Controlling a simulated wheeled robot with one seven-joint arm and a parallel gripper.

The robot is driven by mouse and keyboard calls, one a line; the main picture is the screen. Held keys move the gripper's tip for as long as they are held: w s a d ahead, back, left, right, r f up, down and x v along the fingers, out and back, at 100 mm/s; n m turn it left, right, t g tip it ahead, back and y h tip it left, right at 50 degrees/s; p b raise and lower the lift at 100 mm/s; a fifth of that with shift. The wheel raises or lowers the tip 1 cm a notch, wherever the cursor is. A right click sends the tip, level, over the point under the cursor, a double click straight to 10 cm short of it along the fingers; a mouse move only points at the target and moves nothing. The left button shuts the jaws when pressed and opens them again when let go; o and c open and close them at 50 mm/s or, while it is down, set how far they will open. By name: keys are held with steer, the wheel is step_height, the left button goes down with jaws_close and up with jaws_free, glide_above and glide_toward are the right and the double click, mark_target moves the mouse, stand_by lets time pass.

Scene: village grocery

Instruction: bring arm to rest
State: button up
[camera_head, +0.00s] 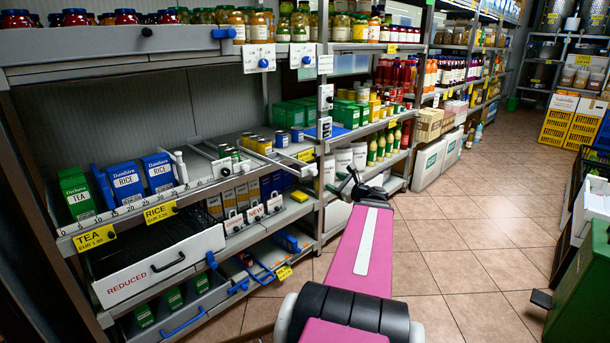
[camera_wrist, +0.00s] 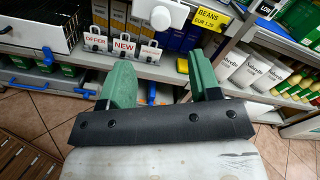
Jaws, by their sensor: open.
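My gripper (camera_head: 352,183) is at the end of my outstretched pink arm, in front of the shelving in the head view. In the wrist view its two green fingers (camera_wrist: 162,78) stand well apart, open, with nothing held between them. No contact between the fingers and the shelf can be made out.
A shelf bears blue RICE boxes (camera_head: 126,183) and a green TEA box (camera_head: 77,194). A REDUCED drawer (camera_head: 165,262) juts out below. The tiled aisle (camera_head: 465,235) is clear on the right. Yellow crates (camera_head: 557,127) stand far right, a green bin (camera_head: 580,290) near right.

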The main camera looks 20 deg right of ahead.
steer(key=w+a+f+n+g+y, duration=0.1)
steer(key=a+f+n+g, duration=0.5)
steer(key=a, duration=0.5)
steer(key=a+f+n+g, duration=0.4)
steer(key=a+f+n, duration=0.35)
steer(key=a, duration=0.35)
steer(key=s+a+f+n+g+h, duration=0.6)
steer(key=a+f+n, duration=0.3)
steer(key=a+n, duration=0.2)
steer(key=shift+s+a+n+g+h, duration=0.4)
steer(key=shift+n+g+h, duration=0.15)
steer(key=shift+n, duration=0.5)
steer(key=shift+f, duration=0.1)
